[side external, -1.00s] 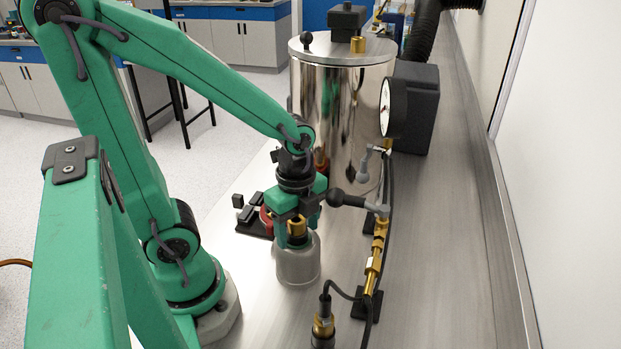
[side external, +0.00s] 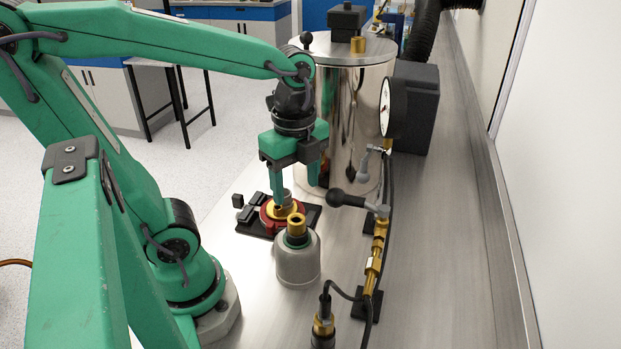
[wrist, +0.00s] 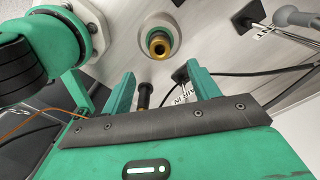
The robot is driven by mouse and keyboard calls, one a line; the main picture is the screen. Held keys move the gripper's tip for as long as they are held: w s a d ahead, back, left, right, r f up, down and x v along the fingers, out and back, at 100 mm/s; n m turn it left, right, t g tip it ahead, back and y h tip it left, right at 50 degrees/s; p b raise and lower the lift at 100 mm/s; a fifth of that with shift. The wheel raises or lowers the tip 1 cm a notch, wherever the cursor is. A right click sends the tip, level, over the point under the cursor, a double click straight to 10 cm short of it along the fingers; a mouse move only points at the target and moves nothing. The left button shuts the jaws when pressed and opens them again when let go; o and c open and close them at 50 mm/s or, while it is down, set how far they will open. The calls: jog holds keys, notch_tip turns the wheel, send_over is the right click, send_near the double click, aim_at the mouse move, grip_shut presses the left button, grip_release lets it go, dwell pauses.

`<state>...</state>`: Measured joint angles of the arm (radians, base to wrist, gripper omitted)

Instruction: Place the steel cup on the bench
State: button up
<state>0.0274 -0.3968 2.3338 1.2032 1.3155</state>
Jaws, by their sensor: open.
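The grey steel cup-shaped vessel (side external: 298,266) stands upright on the bench (side external: 240,320), with a brass neck on top. In the wrist view the vessel (wrist: 146,32) is seen from above, ahead of my fingers. My gripper (side external: 296,188) is open and empty above and behind the vessel, clear of it. Its two fingers point down in the side view. In the wrist view my gripper (wrist: 160,88) shows a gap between its fingertips.
A black stand (side external: 251,227) with a red ring and brass part sits behind the vessel, under my gripper. A large steel chamber (side external: 340,110) with a gauge (side external: 393,107) stands behind. Brass piping (side external: 374,262) and a black cable run on the right.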

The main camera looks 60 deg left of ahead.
jog(key=shift+r, duration=0.7)
jog(key=n+t, duration=0.2)
jog(key=n, duration=0.3)
jog(key=r+n+t, duration=0.1)
jog(key=n, duration=0.4)
jog(key=n+t, duration=0.2)
jog(key=n, duration=0.3)
jog(key=shift+a+r+t, duration=0.3)
dwell(0.9)
